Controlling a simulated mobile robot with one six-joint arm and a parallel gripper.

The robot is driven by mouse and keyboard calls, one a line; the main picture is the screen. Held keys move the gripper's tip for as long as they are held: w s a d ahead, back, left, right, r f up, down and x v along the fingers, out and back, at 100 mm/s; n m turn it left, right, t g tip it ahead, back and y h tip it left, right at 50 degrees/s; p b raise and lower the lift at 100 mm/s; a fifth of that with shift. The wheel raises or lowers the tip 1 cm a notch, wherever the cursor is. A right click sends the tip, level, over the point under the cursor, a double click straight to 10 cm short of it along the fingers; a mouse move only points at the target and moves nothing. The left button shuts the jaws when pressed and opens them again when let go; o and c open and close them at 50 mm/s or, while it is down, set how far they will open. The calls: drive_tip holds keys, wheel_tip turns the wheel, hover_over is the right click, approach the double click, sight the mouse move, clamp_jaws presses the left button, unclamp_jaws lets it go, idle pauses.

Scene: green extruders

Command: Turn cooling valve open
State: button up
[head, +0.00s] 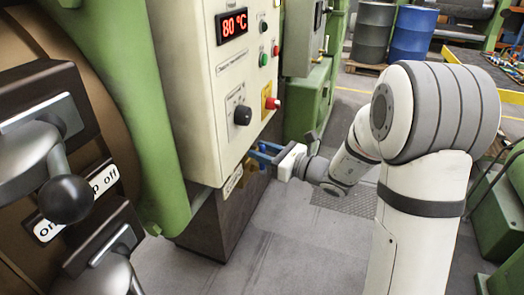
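My gripper (264,154) is below the lower right corner of the control panel, at the end of my white and grey arm. Two blue finger-like pieces point left from its white body. A small yellow fitting (247,168), which looks like part of the cooling valve, sits under the panel beside the blue fingertips. The valve's handle cannot be made out, so its position does not show. I cannot tell whether the fingers touch the fitting or hold any part of it.
The cream control panel (200,100) has a red 80 °C display (232,25), a black knob (243,115) and a red button (273,103). An on/off lever with a black ball (65,199) is at left. Blue and grey drums stand behind. The floor (290,240) below my gripper is clear.

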clamp_jaws()
idle(0.4)
